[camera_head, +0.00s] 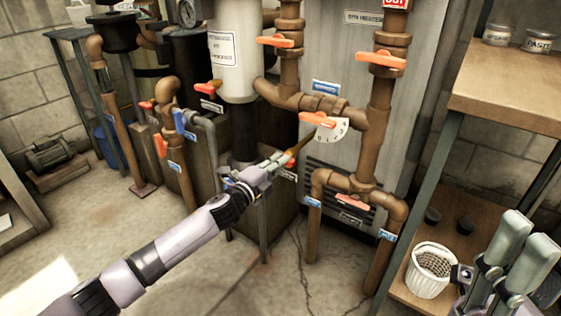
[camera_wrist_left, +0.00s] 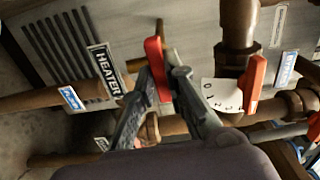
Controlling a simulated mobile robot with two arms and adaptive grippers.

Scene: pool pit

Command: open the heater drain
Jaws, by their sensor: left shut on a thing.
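My left gripper (camera_head: 281,159) reaches in at the middle of the head view, in front of the grey heater cabinet (camera_head: 335,150). In the left wrist view, its two fingers (camera_wrist_left: 165,88) are shut on a red valve handle (camera_wrist_left: 155,66). In the head view the fingers largely hide the gripped handle. My right gripper (camera_head: 528,236) is at the lower right, its fingers apart and empty.
Brown pipes with other orange handles (camera_head: 380,59) (camera_head: 352,201) run close around the left gripper. A white dial plate (camera_head: 331,130) is just above right. A wooden shelf unit (camera_head: 510,85) and a white basket (camera_head: 430,270) are at right. The floor (camera_head: 190,260) in front is clear.

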